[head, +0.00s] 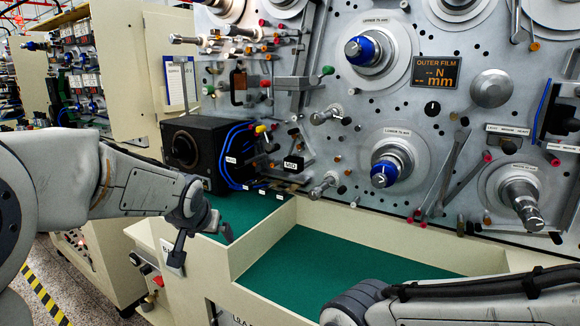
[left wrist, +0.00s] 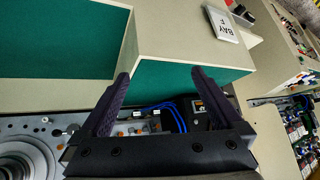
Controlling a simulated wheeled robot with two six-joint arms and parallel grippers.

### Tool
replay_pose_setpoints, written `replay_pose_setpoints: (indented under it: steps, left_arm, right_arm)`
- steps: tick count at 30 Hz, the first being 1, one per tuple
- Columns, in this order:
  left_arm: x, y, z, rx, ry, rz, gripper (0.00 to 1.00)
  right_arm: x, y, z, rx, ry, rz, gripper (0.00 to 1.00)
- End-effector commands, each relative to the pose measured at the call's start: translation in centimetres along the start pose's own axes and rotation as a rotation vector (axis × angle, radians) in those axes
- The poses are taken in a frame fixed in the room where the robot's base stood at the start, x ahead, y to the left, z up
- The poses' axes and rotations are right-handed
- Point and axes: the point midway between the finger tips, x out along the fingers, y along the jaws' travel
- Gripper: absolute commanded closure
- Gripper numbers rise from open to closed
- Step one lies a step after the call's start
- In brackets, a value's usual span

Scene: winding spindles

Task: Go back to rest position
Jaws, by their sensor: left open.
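My left gripper (head: 203,236) is in the head view at the left, in front of the winding machine and above the edge of its green-lined tray. Its two fingers are spread and hold nothing in the left wrist view (left wrist: 155,88). Part of my right arm (head: 450,305) shows at the lower right of the head view; its gripper is out of view. The upper spindle (head: 362,50) and the lower spindle (head: 385,174), both with blue hubs, stand on the machine's panel and are bare.
The green tray floor (head: 330,265) is empty, with cream walls around it. A black box (head: 197,150) with blue cables stands behind my left gripper. A grey spindle (head: 522,205) juts out at the right. Yellow-black floor tape (head: 42,295) lies at the lower left.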

Motion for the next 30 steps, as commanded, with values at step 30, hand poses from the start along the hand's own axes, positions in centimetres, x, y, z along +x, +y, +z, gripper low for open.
replay_pose_setpoints:
  steps: [30]
  left_arm:
    - [-2.7,11.0,29.4,0.199,-0.538,0.233,0.0]
  right_arm:
    - [5.5,0.4,0.3,0.0,0.0,0.0,0.47]
